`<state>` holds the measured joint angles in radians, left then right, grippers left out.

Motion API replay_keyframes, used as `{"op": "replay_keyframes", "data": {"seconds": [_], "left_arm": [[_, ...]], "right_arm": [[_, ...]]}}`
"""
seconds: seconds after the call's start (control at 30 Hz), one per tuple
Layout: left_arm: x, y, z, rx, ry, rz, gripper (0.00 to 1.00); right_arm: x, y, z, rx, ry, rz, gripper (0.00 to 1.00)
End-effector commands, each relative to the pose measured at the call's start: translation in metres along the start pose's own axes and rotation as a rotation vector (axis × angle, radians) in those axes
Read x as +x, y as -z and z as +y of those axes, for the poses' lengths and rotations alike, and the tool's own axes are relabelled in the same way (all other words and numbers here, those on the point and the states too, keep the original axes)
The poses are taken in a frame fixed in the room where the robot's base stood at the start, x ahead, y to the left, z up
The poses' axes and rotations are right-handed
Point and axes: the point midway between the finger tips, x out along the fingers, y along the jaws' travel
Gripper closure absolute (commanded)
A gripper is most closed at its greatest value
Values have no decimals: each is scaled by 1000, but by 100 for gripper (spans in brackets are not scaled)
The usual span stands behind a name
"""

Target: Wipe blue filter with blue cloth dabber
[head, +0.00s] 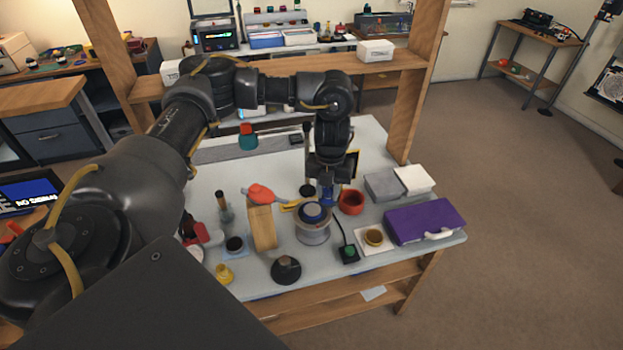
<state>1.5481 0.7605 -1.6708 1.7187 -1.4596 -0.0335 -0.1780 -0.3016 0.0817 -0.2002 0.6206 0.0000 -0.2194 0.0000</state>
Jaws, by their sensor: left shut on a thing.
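My left gripper (327,187) points down over the middle of the table, shut on a small blue thing (327,198), which looks like the blue cloth dabber. The fingers partly hide the dabber. My right gripper is out of view.
A purple case (424,221) and a grey box (382,186) lie further right. A black dome (286,269) is in front.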

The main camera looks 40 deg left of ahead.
Motion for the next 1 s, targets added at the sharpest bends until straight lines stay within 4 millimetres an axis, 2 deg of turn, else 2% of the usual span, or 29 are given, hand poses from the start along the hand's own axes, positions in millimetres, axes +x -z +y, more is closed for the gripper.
{"op": "replay_keyframes", "data": {"seconds": [0.2, 0.4, 0.53, 0.77, 1.0], "left_arm": [[5, -16, 30, 428, 0, 1, 92], [9, -23, 47, 668, 1, 1, 92], [11, -25, 51, 733, 0, 0, 92], [14, -26, 52, 748, 0, 0, 92], [30, -25, 52, 746, 0, 0, 92]], "right_arm": [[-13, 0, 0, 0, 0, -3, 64], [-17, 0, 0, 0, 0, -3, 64], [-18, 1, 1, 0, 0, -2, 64], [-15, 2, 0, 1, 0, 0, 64], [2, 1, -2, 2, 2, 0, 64]]}}
